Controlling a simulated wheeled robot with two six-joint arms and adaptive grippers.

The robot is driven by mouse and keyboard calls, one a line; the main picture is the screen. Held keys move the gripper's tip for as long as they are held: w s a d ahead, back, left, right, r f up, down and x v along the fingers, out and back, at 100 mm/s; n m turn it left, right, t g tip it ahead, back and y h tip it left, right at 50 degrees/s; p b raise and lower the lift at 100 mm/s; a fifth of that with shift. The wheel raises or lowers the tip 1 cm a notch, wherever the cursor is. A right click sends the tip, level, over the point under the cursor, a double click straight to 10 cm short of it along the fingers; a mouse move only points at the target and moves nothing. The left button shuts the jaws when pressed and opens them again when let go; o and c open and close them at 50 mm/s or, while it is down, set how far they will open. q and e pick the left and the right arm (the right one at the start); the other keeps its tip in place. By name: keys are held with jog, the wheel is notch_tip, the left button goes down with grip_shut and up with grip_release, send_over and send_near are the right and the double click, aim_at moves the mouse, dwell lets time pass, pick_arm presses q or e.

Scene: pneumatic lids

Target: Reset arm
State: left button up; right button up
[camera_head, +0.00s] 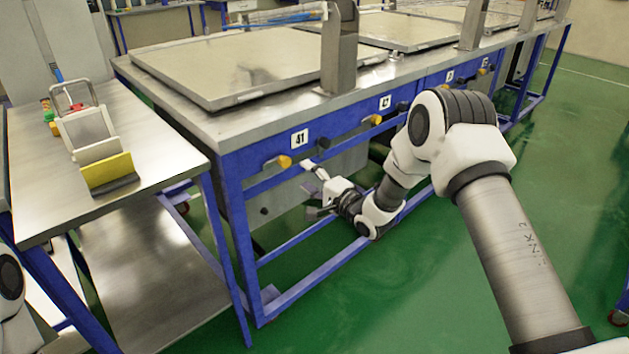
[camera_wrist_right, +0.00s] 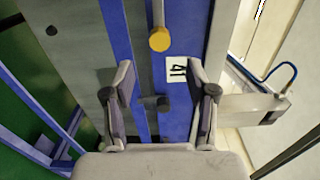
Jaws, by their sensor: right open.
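My right gripper (camera_head: 312,188) is low in front of the bench's blue front frame, under the label 41 (camera_head: 299,138). In the right wrist view my right gripper (camera_wrist_right: 160,74) has its two fingers apart with nothing between them. Beyond the fingers are a yellow knob (camera_wrist_right: 159,39), a black knob (camera_wrist_right: 160,103) and the label. The yellow knob (camera_head: 284,161) and black knob (camera_head: 323,143) also show in the head view, above the gripper. I cannot tell whether a finger touches the frame. Part of my left arm shows at the lower left edge; its gripper is out of view.
The long bench (camera_head: 190,103) carries several flat lids, the nearest lid (camera_head: 250,65) lying down beside metal posts. A steel side table (camera_head: 45,190) on the left holds a small stand with a yellow block (camera_head: 108,170). Green floor (camera_head: 400,300) is clear below my right arm.

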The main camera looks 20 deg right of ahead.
jog(key=shift+v, duration=1.25)
jog(key=s+a+f+n+g+h+p, duration=0.1)
jog(key=s+a+f+g+h+p, duration=0.15)
jog(key=s+f+g+p, duration=0.5)
jog(key=s+a+f+n+g+h+p, duration=0.15)
jog(key=s+a+f, duration=0.25)
jog(key=s+f, duration=0.75)
jog(key=s+d+n+g, duration=0.1)
jog(key=s+n+g, duration=0.1)
jog(key=s, duration=0.6)
jog(key=s+d+n+g+h, duration=0.1)
jog(key=s+n+g, duration=0.2)
jog(key=s, duration=0.6)
jog(key=s+d+r+n+g+h, duration=0.1)
jog(key=s+d+n+g, duration=0.1)
jog(key=s+n, duration=0.4)
jog(key=s+g+p, duration=0.1)
jog(key=s, duration=0.2)
